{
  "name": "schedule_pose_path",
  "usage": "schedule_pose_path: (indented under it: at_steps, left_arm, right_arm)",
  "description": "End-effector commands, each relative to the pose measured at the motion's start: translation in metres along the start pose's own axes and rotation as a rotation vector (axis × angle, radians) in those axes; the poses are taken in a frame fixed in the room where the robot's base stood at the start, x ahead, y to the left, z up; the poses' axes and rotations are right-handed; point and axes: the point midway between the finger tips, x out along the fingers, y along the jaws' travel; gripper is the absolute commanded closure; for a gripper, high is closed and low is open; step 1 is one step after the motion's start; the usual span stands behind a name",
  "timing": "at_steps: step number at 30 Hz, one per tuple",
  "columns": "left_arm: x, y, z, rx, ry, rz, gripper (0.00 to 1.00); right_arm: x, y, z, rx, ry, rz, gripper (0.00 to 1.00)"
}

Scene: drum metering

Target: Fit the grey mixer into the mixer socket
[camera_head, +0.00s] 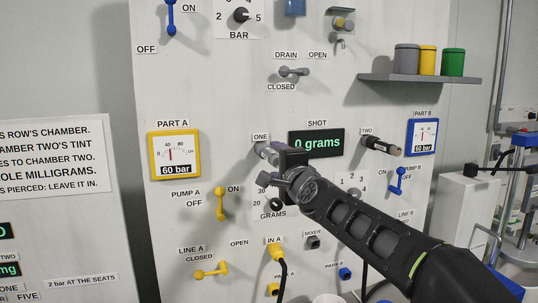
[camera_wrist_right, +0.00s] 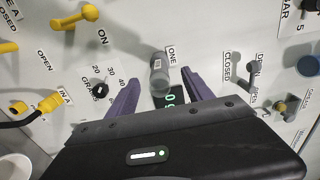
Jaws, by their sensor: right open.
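A grey cylinder (camera_head: 266,151) sticks out of the wall panel at the label ONE. I take it for the grey mixer, though no label names it so. In the right wrist view the grey cylinder (camera_wrist_right: 159,72) shows between and beyond the two purple fingers. My right gripper (camera_wrist_right: 160,82) is open, facing the panel; contact with the cylinder cannot be told. In the head view my right gripper (camera_head: 277,170) is just below and right of the cylinder. The mixer socket (camera_head: 313,242) is a small dark fitting under the label MIXER, lower down the panel. My left gripper is not in view.
A yellow plug (camera_head: 277,252) with a black cable is at IN A. Levers, such as the yellow one (camera_head: 220,204), stick out around. A shelf (camera_head: 420,78) with grey, yellow and green cans is at upper right.

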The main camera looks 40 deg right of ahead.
Motion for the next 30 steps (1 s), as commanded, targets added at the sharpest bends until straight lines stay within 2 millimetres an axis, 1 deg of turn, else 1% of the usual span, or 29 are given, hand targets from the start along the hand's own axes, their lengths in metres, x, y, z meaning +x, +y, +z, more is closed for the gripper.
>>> schedule_pose_path:
  at_steps: [5,8,21,25,30]
  left_arm:
    - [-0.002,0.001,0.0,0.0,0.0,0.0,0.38]
    - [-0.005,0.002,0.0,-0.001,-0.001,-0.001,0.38]
    - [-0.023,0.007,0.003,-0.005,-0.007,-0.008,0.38]
    - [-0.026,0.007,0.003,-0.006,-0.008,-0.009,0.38]
    - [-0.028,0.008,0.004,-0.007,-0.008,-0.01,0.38]
  right_arm:
    - [0.006,0.0,0.0,0.0,-0.001,0.002,0.4]
    - [0.014,-0.001,0.0,0.0,-0.001,0.002,0.4]
    - [0.07,-0.001,0.001,0.001,-0.001,0.001,0.4]
    - [0.082,-0.001,0.0,0.001,0.0,0.001,0.4]
    - [0.09,-0.003,-0.001,0.0,0.003,-0.005,0.4]
